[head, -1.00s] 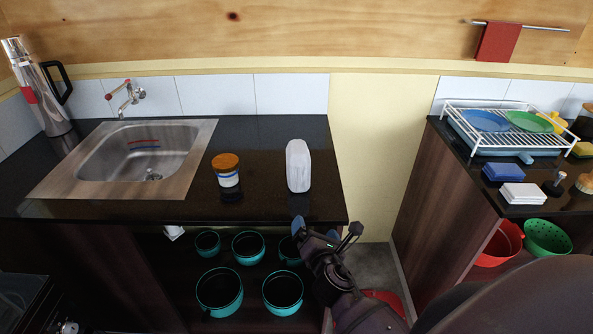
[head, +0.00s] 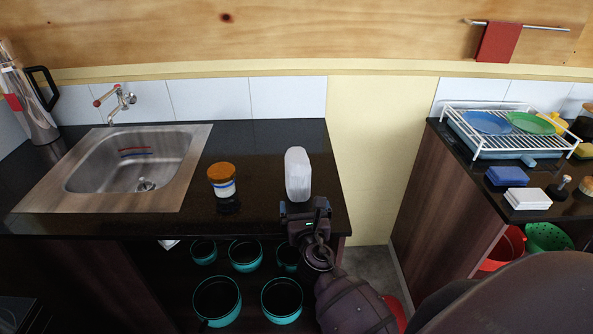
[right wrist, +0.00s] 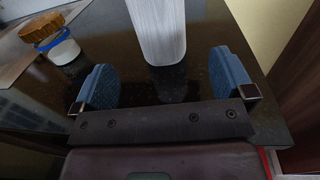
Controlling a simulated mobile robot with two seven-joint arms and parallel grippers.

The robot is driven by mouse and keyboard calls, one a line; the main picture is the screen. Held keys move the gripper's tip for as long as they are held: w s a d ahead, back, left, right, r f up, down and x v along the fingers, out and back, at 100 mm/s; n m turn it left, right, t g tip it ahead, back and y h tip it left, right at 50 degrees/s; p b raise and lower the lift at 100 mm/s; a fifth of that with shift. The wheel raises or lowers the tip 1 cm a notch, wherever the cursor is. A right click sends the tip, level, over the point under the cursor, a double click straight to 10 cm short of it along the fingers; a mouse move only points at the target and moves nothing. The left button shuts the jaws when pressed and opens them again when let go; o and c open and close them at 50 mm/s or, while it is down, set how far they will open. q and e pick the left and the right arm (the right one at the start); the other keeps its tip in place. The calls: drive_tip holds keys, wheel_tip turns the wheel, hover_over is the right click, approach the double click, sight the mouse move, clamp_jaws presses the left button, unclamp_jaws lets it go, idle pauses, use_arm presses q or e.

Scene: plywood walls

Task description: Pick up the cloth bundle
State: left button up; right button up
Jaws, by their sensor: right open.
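The cloth bundle (head: 298,175) appears to be the pale grey-white, finely ribbed block standing upright near the front right end of the dark counter. Its lower part also shows in the right wrist view (right wrist: 160,28), beyond and between the fingers. My right gripper (head: 306,205) is at the counter's front edge, just in front of the bundle. In the right wrist view its two blue fingers (right wrist: 165,80) are wide apart with nothing between them, short of the bundle. My left gripper is not in view.
A jar with an orange-brown lid (head: 222,180) stands left of the bundle. A steel sink (head: 130,165) is farther left. Teal pots (head: 218,300) sit below the counter. A gap separates it from the right counter, which has a dish rack (head: 510,140).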

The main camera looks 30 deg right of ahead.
sight(300, 191)
drive_tip(key=x, duration=0.8)
drive_tip(key=shift+w, duration=0.1)
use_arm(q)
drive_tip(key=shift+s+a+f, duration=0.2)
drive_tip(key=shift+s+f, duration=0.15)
use_arm(e)
drive_tip(key=shift+w+d+r, duration=0.1)
drive_tip(key=shift+w+d, duration=0.25)
drive_tip(key=shift+w, duration=0.25)
drive_tip(key=c, duration=0.9)
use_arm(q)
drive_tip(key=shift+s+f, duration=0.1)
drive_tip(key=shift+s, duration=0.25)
use_arm(e)
drive_tip(key=shift+c, duration=0.8)
drive_tip(key=shift+r, duration=0.1)
